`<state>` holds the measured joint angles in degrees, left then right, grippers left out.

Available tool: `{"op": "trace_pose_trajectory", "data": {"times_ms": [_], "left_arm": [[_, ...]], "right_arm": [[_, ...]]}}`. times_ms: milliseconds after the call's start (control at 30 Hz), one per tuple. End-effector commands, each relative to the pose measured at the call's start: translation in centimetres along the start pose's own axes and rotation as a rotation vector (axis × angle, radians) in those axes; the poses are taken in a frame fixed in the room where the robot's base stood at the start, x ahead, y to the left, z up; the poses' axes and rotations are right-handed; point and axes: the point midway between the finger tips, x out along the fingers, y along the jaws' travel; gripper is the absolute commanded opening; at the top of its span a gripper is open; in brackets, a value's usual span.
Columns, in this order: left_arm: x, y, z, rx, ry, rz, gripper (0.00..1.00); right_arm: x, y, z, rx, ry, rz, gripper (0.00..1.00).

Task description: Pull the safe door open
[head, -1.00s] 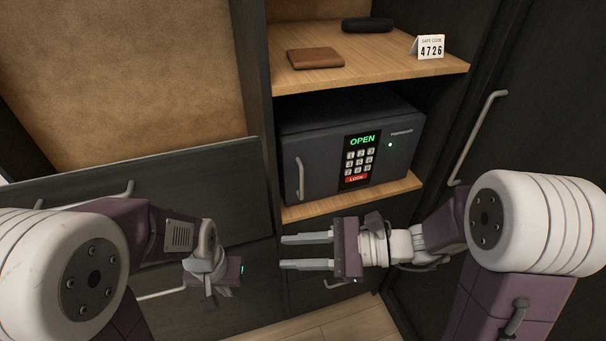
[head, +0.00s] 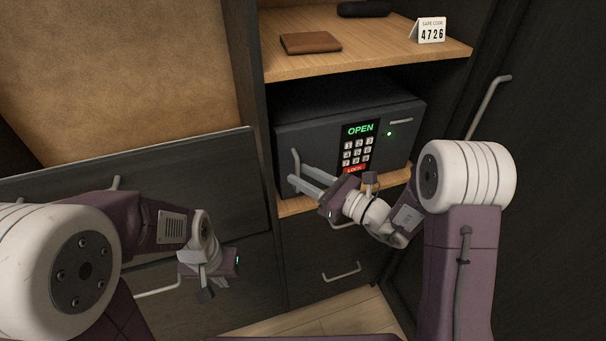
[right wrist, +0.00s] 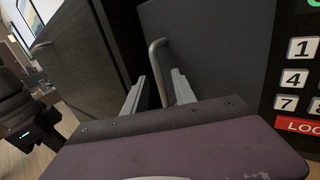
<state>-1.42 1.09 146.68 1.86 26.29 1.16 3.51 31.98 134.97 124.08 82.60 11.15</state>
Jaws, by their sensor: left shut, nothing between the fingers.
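The dark grey safe (head: 315,125) sits in the cabinet niche with its door shut. Its display reads OPEN in green, above a white keypad (head: 358,152), and a small green light is lit. A vertical bar handle (head: 295,162) is at the left of the door. My right gripper (head: 296,178) is open at the handle's lower part. In the right wrist view the handle (right wrist: 157,70) stands between the two spread fingers, near their tips; contact is not clear. My left gripper (head: 222,265) is shut and empty, low at the left, away from the safe.
Drawers with bar handles (head: 342,272) lie below and left. A tall dark door with a handle (head: 490,105) is at right.

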Motion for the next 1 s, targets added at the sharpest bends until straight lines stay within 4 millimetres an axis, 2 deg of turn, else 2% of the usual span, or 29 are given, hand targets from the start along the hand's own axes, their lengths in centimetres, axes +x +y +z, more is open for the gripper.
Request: {"op": "trace_pose_trajectory", "data": {"times_ms": [267,400,1000], "left_arm": [[-0.02,0.0,0.0,0.0,0.0,0.0,0.0],[-0.02,0.0,0.0,0.0,0.0,0.0,0.0],[-0.03,0.0,0.0,0.0,0.0,0.0,0.0]], "right_arm": [[0.36,0.02,-0.04,0.001,0.0,0.0,0.32],[0.34,0.03,-0.03,0.0,0.0,0.0,0.0],[0.33,0.01,0.02,-0.001,-0.001,0.0,0.0]]}}
